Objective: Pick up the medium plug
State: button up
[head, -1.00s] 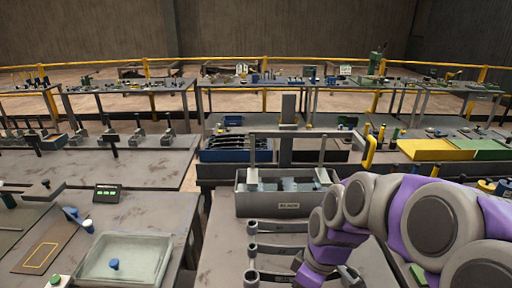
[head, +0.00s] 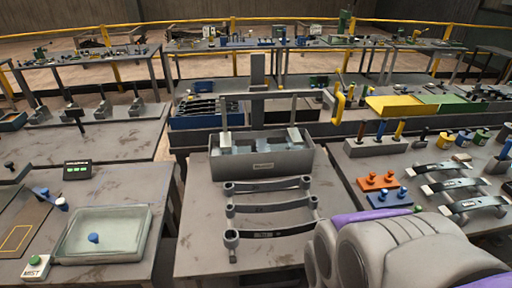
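I cannot tell which piece is the medium plug. On the right table, an orange plate (head: 375,184) carries orange pegs and a blue plate (head: 392,199) carries blue pegs. Behind them stand upright cylinders: black (head: 361,132), blue (head: 380,131) and yellow (head: 399,131). My arm fills the lower right corner; my gripper is out of view.
A grey bin (head: 262,164) stands on the middle table, with several leaf springs (head: 268,206) in front of it. More springs (head: 437,167) lie on the right table. A green-buttoned box (head: 36,266) is by the tray. The middle table's front (head: 215,262) is clear.

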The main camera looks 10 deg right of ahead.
aim_at(382, 197)
jog(key=z, duration=1.3)
